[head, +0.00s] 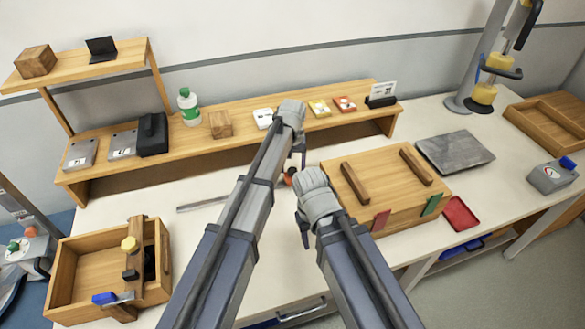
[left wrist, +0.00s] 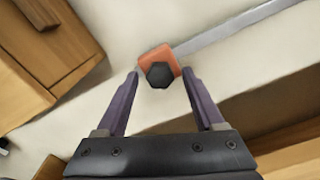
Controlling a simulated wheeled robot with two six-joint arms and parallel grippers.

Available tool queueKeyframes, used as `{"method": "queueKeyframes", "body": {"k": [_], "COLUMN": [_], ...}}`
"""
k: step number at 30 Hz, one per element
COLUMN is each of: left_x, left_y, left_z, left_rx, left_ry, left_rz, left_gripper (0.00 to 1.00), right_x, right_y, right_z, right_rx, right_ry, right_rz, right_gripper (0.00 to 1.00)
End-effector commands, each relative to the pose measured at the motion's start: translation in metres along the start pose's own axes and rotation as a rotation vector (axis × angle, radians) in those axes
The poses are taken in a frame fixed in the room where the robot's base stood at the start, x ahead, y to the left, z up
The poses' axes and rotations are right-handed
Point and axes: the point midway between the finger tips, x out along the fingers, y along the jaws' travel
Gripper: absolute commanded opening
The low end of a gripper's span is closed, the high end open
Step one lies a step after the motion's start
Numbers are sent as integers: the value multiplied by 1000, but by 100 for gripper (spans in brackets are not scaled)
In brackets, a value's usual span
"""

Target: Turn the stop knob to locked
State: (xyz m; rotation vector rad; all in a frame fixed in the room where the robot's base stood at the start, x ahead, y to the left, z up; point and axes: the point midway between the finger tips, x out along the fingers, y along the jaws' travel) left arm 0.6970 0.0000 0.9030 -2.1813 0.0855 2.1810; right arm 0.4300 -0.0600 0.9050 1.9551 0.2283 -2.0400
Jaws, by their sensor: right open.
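The stop knob (left wrist: 157,75) is a small black faceted knob on an orange block (left wrist: 152,57), which sits on a thin grey rail (left wrist: 240,25). In the left wrist view it lies between the fingertips of my left gripper (left wrist: 161,76), with a gap on each side. That gripper is open and empty. In the head view my left gripper (head: 299,150) is above the table, and a bit of the orange block (head: 289,178) shows just below it. My right gripper (head: 302,226) is lower in the picture, beside the wooden box, its fingers mostly hidden by the wrist. I cannot tell the knob's lock state.
A wooden box with two bars (head: 395,202) stands close right of my grippers. A long wooden shelf (head: 255,140) with small items runs behind. An open wooden crate (head: 75,262) is at the lower left. A red tray (head: 459,214) lies at the right.

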Motion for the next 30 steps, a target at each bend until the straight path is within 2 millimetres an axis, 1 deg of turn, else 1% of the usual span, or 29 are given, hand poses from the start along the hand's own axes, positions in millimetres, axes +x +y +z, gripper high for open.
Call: {"method": "queueKeyframes", "body": {"k": [1,2,18,26,30], "left_x": [0,0,0,0,0], "left_y": [0,0,0,0,0], "left_z": [0,0,0,0,0], "left_rx": [0,0,0,6,41], "left_ry": [0,0,0,0,0], "left_rz": [0,0,0,0,0], "left_gripper": [63,60,0,0,0], "right_x": [0,0,0,0,0], "right_y": [0,0,0,0,0], "right_z": [0,0,0,0,0], "right_rx": [0,0,0,0,0], "right_ry": [0,0,0,0,0], "right_rz": [0,0,0,0,0], "right_gripper": [50,50,50,50,50]}}
